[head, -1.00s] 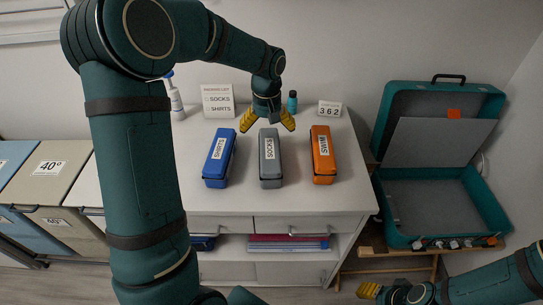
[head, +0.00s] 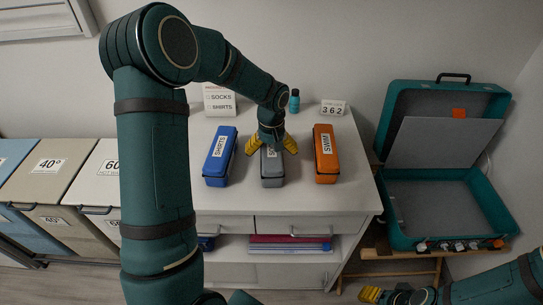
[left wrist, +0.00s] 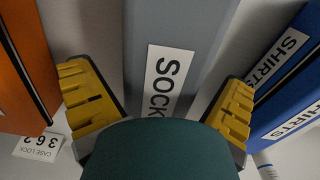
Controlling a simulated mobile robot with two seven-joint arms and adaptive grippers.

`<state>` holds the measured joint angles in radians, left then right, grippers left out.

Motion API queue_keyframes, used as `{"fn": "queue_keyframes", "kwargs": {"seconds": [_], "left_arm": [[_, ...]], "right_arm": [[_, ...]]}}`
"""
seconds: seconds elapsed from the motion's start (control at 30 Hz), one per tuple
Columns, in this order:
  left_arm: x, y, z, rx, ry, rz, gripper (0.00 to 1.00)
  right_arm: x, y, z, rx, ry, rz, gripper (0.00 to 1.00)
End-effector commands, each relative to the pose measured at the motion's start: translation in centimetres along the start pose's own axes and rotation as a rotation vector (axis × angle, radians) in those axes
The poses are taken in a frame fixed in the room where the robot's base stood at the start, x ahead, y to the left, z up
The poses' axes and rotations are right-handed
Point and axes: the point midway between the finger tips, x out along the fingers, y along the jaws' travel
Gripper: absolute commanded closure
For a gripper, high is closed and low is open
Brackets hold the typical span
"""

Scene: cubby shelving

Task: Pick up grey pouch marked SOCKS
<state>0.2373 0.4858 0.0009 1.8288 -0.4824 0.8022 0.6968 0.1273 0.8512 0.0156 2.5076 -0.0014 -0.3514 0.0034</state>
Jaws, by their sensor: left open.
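The grey pouch marked SOCKS (head: 272,177) lies on the white dresser top between two other pouches. Its label also shows in the left wrist view, where the pouch (left wrist: 180,25) runs up the middle. My left gripper (head: 272,147) is open over the pouch's far part, with one yellow finger on each side of it. In the left wrist view the fingers (left wrist: 160,105) stand apart from the pouch's sides. My right gripper (head: 370,295) is low at the right, near the bottom edge, its fingers small and their opening unclear.
A blue SHIRTS pouch (head: 219,158) lies to the left and an orange SWIM pouch (head: 326,155) to the right, both close by. A packing list card, a teal bottle (head: 294,101) and a case lock card (head: 333,107) stand behind. An open teal suitcase (head: 400,225) is at right.

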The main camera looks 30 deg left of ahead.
Motion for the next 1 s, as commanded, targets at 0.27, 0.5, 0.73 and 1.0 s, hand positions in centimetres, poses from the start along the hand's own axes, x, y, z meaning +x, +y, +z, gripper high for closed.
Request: {"fn": "queue_keyframes", "kwargs": {"seconds": [0.27,0.5,0.73,1.0], "left_arm": [[-0.1,0.0,0.0,0.001,0.000,0.000,0.70],[-0.1,0.0,0.0,0.001,0.001,0.001,0.79],[-1.0,0.0,-0.1,0.001,0.003,0.001,0.79],[-6.1,0.0,-0.1,0.000,0.005,0.001,0.79]], "right_arm": [[0.0,0.0,0.0,0.000,0.000,0.000,0.53],[0.0,0.0,0.0,0.000,0.000,0.000,0.53],[-0.3,-0.1,0.0,0.000,-0.001,0.000,0.53],[-1.4,-0.5,0.1,0.001,-0.006,0.000,0.53]]}}
